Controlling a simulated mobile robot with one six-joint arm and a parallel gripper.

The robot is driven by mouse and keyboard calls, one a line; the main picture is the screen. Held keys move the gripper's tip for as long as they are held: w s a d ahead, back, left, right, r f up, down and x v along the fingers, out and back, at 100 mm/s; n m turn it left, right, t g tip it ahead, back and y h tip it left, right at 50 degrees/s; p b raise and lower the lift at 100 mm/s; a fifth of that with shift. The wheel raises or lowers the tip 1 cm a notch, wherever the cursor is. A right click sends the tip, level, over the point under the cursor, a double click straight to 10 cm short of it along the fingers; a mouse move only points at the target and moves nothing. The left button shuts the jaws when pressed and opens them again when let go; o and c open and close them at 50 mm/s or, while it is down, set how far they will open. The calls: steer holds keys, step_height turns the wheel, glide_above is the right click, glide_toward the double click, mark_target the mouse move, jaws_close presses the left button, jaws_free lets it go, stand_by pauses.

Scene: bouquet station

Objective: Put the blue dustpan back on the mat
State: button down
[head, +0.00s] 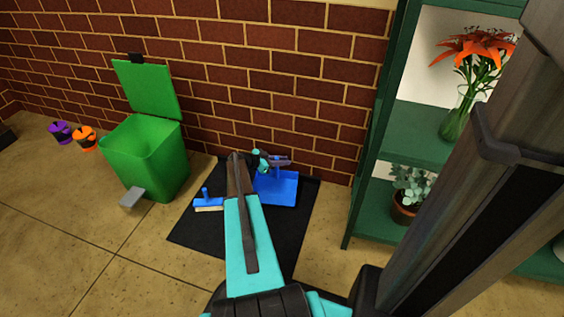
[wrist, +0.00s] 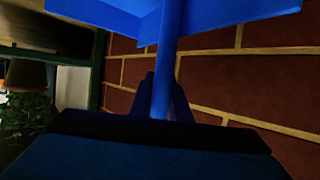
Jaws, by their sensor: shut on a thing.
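The blue dustpan (head: 276,190) is over the back right part of the black mat (head: 220,240) in the head view, near the brick wall. I cannot tell whether its pan touches the mat. Its handle points up, and my gripper (head: 284,162) is shut on that handle. In the wrist view the handle (wrist: 164,60) runs between the fingers of my gripper (wrist: 162,100), with the blue pan at the top of the picture. My arm hides the middle of the mat.
A blue brush (head: 208,202) with pale bristles is at the mat's left side. A green bin (head: 147,160) with its lid open stands left of the mat. A green shelf (head: 365,170) with flowers and a potted plant (head: 405,207) stands on the right.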

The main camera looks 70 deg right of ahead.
steer(key=shift+d+f+b, duration=0.2)
steer(key=shift+f+b, duration=0.35)
steer(key=shift+f, duration=0.1)
steer(key=shift+d+f+b, duration=0.15)
steer(key=shift+f+b, duration=0.35)
steer(key=shift+f, duration=0.1)
steer(key=c, duration=1.6)
jaws_free()
steer(key=p+v, duration=0.4)
steer(key=v, duration=0.9)
steer(key=shift+w+a+r, duration=0.2)
steer(key=shift+w, duration=0.05)
